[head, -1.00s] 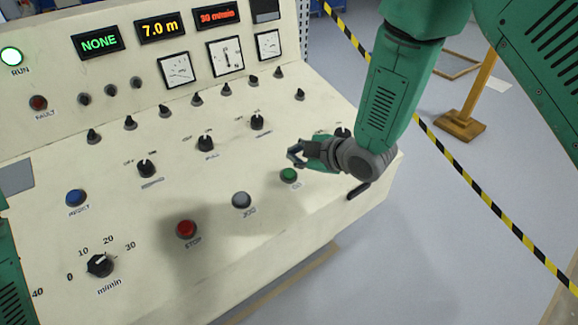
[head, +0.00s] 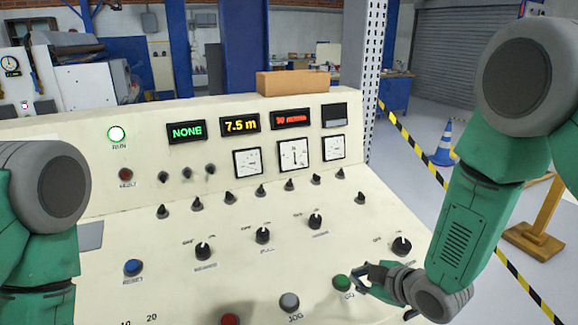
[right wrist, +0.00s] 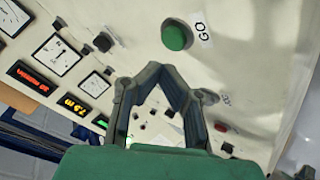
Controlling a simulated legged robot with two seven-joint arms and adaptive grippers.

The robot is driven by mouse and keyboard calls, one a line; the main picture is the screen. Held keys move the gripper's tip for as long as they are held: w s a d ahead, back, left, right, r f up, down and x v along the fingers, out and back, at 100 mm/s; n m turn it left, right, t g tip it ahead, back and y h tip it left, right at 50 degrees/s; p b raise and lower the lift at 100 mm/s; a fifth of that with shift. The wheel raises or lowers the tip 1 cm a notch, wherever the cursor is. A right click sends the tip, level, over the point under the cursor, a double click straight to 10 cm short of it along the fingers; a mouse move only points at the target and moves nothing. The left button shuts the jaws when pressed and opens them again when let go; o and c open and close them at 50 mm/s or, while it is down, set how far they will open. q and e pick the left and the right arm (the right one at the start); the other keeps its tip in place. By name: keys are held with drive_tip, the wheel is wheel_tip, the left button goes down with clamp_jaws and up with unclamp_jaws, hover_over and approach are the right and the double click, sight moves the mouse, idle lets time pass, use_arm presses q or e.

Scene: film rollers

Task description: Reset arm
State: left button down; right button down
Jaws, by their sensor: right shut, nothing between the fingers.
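My right gripper (head: 362,284) is in the head view, low at the centre right, just right of the green GO button (head: 342,283). In the right wrist view its fingertips (right wrist: 166,72) meet with nothing between them, and the GO button (right wrist: 176,36) shows beyond them. I cannot tell whether the gripper touches the panel. My right arm (head: 465,225) comes in from the right edge. My left arm (head: 40,225) shows at the left edge, but its gripper is out of view.
The cream control panel (head: 110,240) fills the lower middle, with knobs, a blue RESET button (head: 133,267), a grey JOG button (head: 289,302) and a red button (head: 229,320). The display (head: 241,124) reads 7.5 m. A wooden stand (head: 535,240) is at right.

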drive_tip(key=s+d+f+m+g+h, duration=0.2)
drive_tip(key=s+d+f+m+g, duration=0.15)
drive_tip(key=s+f, duration=0.45)
drive_tip(key=s+d+f+m+g+h, duration=0.15)
drive_tip(key=s+d+f+m, duration=0.3)
drive_tip(key=s, duration=0.65)
drive_tip(key=s+d+f+m+g+h, duration=0.25)
drive_tip(key=s+m+g, duration=0.35)
drive_tip(key=s, duration=1.2)
drive_tip(key=w+f+t+b, duration=0.1)
drive_tip(key=w+f+b, duration=0.2)
drive_tip(key=f+b, duration=0.3)
drive_tip(key=shift+a+f+n+t+y+b, duration=0.3)
drive_tip(key=shift+a+f+t+y+b, duration=0.1)
drive_tip(key=shift+f, duration=0.1)
drive_tip(key=shift+w+d, duration=0.1)
drive_tip(key=shift+d, duration=0.05)
